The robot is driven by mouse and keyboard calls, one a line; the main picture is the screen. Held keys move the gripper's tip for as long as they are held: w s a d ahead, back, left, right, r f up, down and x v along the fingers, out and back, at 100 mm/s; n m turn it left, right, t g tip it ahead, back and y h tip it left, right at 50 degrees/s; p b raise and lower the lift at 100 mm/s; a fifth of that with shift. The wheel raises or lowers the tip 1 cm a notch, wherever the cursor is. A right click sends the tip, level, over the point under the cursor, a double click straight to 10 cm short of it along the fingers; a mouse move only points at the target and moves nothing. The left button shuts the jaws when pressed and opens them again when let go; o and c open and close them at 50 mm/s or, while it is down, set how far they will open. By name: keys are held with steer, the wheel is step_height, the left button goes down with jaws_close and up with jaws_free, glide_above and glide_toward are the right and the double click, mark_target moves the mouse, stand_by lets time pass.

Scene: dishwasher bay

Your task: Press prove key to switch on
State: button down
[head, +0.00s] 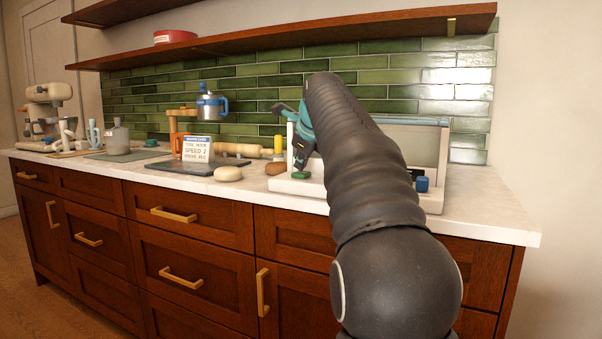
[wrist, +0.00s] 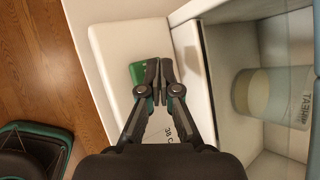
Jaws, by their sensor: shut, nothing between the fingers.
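The green prove key (head: 300,175) is at the front left corner of the white base (head: 398,203) of a clear-fronted box. In the wrist view the green key (wrist: 136,73) lies just left of my fingertips, partly covered by them. My gripper (head: 298,166) points down over that corner, its fingers closed together with nothing between them. In the wrist view my gripper (wrist: 159,82) overlaps the key's right edge; I cannot tell whether it touches. No lit indicator shows.
The box (head: 425,145) stands close on the gripper's right, with a pale tub (wrist: 265,95) inside. A blue knob (head: 422,184) is at its front right. A brown roll-like object (head: 276,168), pale round object (head: 228,173) and sign (head: 196,149) are left.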

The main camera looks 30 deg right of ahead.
mark_target(301, 173)
steer(key=shift+f, duration=0.15)
stand_by(0.3)
steer(key=shift+f, duration=0.3)
steer(key=shift+r, duration=0.1)
steer(key=shift+r+p, duration=0.3)
steer(key=shift+p, duration=0.2)
step_height(301, 173, up, 3)
steer(key=p, duration=0.3)
steer(key=shift+r, duration=1.55)
